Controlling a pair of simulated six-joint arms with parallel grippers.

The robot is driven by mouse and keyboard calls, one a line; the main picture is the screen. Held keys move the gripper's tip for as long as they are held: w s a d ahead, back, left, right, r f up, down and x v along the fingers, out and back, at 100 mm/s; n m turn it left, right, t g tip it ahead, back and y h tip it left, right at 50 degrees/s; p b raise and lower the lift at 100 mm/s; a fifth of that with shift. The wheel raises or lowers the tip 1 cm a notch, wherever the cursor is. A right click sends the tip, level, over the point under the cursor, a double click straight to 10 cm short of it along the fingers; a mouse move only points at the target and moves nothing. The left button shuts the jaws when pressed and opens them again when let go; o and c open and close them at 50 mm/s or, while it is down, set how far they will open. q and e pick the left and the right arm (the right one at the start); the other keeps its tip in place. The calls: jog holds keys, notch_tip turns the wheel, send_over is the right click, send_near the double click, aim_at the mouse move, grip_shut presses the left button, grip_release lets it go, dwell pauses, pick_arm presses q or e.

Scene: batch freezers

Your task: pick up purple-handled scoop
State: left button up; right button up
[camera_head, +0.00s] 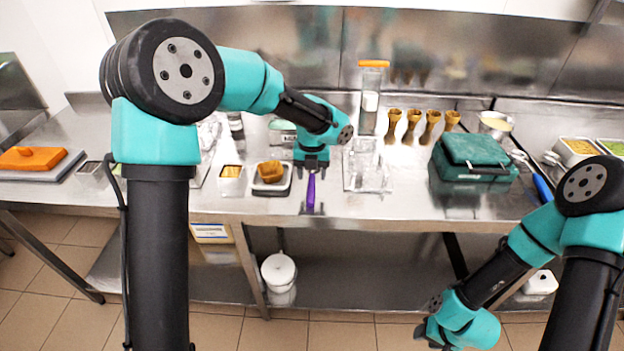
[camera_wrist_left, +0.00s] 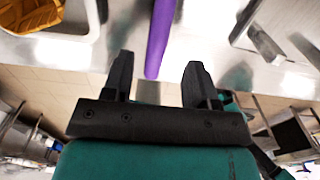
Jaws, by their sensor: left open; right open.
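The purple-handled scoop (camera_head: 311,190) lies on the steel counter near its front edge, its handle pointing toward me. Its head is hidden behind my left gripper in the head view. My left gripper (camera_head: 312,168) is open, above the scoop. In the left wrist view the purple handle (camera_wrist_left: 160,38) comes down from the top between the two open fingertips of my left gripper (camera_wrist_left: 158,68), and the fingers do not visibly touch it. My right gripper (camera_head: 432,338) is open and empty, low at the right, in front of the counter.
A small tray with brown food (camera_head: 271,172) and a small tub (camera_head: 231,180) stand left of the scoop. A clear holder (camera_head: 366,178) stands to the right. Several cones (camera_head: 412,125) and a green case (camera_head: 474,165) are farther right. The steel counter (camera_head: 400,208) is clear along its front.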

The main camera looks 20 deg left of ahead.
aim_at(311, 184)
dwell(0.3)
pick_arm(q)
jog(key=shift+w+a+f, duration=0.1)
jog(key=shift+w+f, duration=0.05)
jog(key=shift+f, duration=1.15)
jog(key=shift+w+a+f, duration=0.1)
jog(key=shift+w+f, duration=0.05)
jog(key=shift+f, duration=1.15)
grip_shut()
jog(key=shift+r, duration=0.1)
